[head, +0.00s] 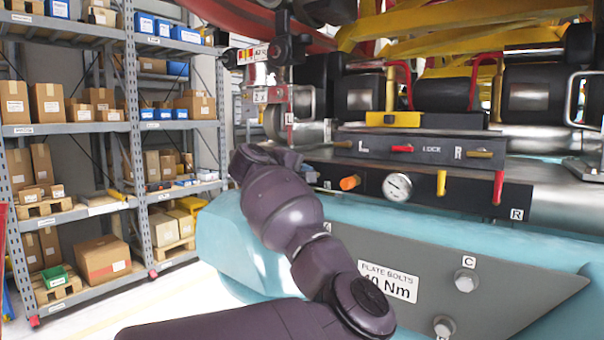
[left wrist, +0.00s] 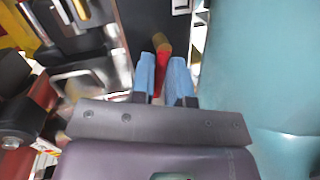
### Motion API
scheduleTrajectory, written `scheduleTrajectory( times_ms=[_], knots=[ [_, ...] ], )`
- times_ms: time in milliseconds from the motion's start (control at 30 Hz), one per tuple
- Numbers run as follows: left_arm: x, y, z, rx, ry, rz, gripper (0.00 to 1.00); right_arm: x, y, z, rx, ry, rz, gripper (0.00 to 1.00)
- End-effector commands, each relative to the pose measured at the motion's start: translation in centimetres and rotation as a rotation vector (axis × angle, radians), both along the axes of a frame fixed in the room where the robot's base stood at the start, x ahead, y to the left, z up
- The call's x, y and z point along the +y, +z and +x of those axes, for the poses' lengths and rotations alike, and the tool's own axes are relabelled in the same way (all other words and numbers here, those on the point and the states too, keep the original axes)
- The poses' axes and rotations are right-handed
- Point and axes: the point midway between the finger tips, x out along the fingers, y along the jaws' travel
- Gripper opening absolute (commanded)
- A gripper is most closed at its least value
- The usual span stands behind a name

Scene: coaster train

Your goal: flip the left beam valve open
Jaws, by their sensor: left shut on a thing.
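In the head view the fingers are hidden behind my arm. My right gripper is in neither view.
A round pressure gauge (head: 397,187), a yellow handle (head: 441,183) and a red lever (head: 498,188) sit along the same panel. The teal beam (head: 400,230) is below. Loaded shelves (head: 70,130) stand at left.

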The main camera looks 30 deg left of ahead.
Motion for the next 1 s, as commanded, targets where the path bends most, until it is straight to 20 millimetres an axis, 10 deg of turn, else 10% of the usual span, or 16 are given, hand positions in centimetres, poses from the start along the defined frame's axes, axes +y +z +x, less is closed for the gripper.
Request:
scheduleTrajectory(
  times_ms=[867,900,1000],
  knots=[
    [0.22,-0.77,-0.02,0.026,0.001,-0.28,0.0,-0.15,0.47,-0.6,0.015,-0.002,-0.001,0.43],
    [0.22,-0.78,-0.02,0.026,0.001,-0.28,0.2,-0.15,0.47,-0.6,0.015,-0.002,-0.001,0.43],
    [0.2,-0.75,0.0,0.025,0.001,-0.281,0.35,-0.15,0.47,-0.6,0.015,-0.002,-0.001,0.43]
  ],
)
